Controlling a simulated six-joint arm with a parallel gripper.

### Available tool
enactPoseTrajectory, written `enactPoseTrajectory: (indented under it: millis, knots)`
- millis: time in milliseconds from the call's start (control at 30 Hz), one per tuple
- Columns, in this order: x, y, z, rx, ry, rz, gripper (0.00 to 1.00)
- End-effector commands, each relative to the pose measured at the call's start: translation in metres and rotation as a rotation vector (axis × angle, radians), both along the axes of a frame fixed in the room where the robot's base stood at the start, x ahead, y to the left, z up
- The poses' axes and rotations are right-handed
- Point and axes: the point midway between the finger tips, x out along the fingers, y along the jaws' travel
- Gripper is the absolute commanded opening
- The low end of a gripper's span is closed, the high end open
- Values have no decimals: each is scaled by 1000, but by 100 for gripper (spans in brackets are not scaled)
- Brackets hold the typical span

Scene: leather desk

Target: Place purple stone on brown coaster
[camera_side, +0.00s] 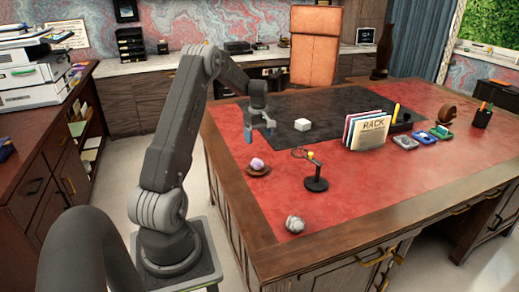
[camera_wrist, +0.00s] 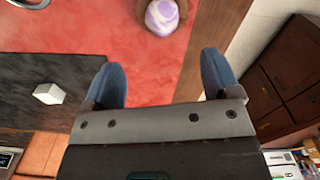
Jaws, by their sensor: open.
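The purple stone (camera_side: 257,164), purple and white and rounded, sits on the round brown coaster (camera_side: 249,172) near the left edge of the red desk top. In the wrist view the stone (camera_wrist: 162,16) is at the top, with the brown coaster (camera_wrist: 141,9) showing around it and partly cut off by the frame. My gripper (camera_side: 259,132) is above the desk's left edge, beyond the stone and apart from it. In the wrist view my gripper (camera_wrist: 164,85) has its two blue fingers wide apart with nothing between them.
A white block (camera_side: 302,124) lies on the dark desk mat (camera_side: 340,105). A small black stand (camera_side: 316,178) with a ring is right of the coaster. A crumpled silvery ball (camera_side: 294,224) lies nearer the front. A rack of folders (camera_side: 368,132) stands farther right. Red surface between them is clear.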

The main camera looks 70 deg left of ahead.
Motion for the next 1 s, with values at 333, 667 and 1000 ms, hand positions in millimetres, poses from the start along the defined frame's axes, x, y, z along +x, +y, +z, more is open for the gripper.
enactPoseTrajectory:
  millis: [333, 667, 1000]
  knots:
    - [31, -163, 120, 126, -94, -560, 82]
    - [-37, -338, 184, 281, -212, -1212, 82]
    - [-132, -424, 178, 428, -322, -1716, 82]
